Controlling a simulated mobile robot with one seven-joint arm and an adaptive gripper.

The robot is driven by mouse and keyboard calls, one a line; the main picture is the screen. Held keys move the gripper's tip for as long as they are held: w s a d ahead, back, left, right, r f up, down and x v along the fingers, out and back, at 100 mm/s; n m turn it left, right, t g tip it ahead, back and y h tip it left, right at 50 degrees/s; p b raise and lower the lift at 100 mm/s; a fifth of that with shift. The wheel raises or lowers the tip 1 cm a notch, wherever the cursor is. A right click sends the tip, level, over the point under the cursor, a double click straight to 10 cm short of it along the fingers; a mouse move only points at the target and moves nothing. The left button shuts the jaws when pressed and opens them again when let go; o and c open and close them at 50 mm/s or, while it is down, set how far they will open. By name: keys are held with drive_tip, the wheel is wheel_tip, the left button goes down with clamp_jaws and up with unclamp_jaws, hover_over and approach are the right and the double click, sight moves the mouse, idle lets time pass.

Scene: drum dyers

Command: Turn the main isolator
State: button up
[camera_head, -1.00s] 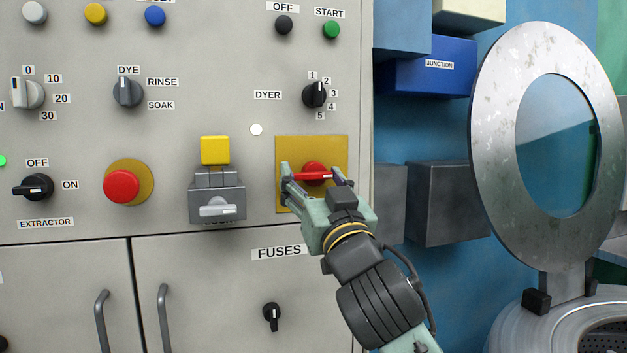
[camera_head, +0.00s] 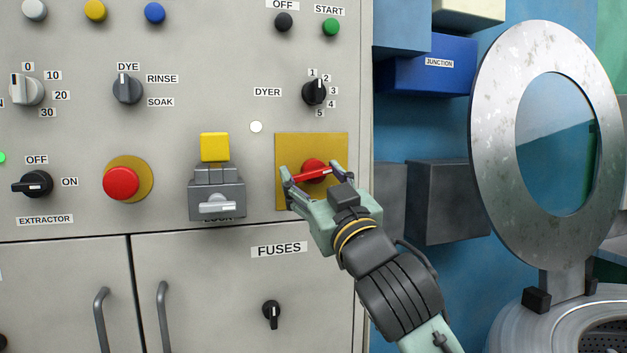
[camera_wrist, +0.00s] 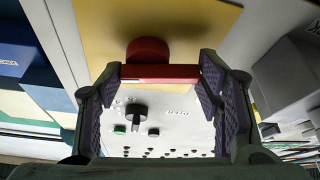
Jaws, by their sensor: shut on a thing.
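The main isolator is a red rotary handle (camera_head: 313,173) on a yellow square plate (camera_head: 336,144) at the right of the grey panel. Its bar is tilted slightly, right end higher, in the head view. My gripper (camera_head: 310,174) is shut on the handle, with one finger at each end of the bar. In the wrist view the red bar (camera_wrist: 160,73) spans between the two finger pads of my gripper (camera_wrist: 159,82), with the round red hub behind it. My gripper covers the lower right of the plate.
Left of the plate is a grey lock unit (camera_head: 217,196) with a yellow block (camera_head: 214,147). A red mushroom button (camera_head: 121,184) and dyer selector (camera_head: 314,92) are nearby. Right of the panel are grey boxes (camera_head: 448,203) and a round metal door (camera_head: 490,130).

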drive_tip(key=n+g+y, duration=0.1)
drive_tip(key=n, duration=0.2)
drive_tip(key=n+g+y, duration=0.1)
drive_tip(key=n, duration=0.2)
drive_tip(key=shift+d+f+b, duration=0.2)
drive_tip(key=shift+b, duration=0.1)
drive_tip(key=n+g, duration=0.1)
drive_tip(key=n, duration=0.1)
drive_tip(key=n+g+y, duration=0.1)
drive_tip(key=n, duration=0.2)
drive_tip(key=shift+w+d+y, duration=0.1)
drive_tip(key=shift+y, duration=0.2)
drive_tip(key=n+g, duration=0.1)
drive_tip(key=n, duration=0.3)
drive_tip(key=shift+d+g+p, duration=0.2)
drive_tip(key=shift+g+p, duration=0.1)
drive_tip(key=shift+g, duration=0.1)
drive_tip(key=shift+w+d+n+g+p, duration=0.1)
drive_tip(key=shift+n+g+p, duration=0.2)
drive_tip(key=shift+n, duration=0.65)
drive_tip(key=shift+w+d+n+g+p, duration=0.15)
drive_tip(key=shift+n+g, duration=0.15)
drive_tip(key=shift+n, duration=0.65)
drive_tip(key=shift+s+h, duration=0.1)
drive_tip(key=shift+h, duration=0.3)
drive_tip(key=o, duration=1.2)
drive_tip(key=shift+c, duration=0.2)
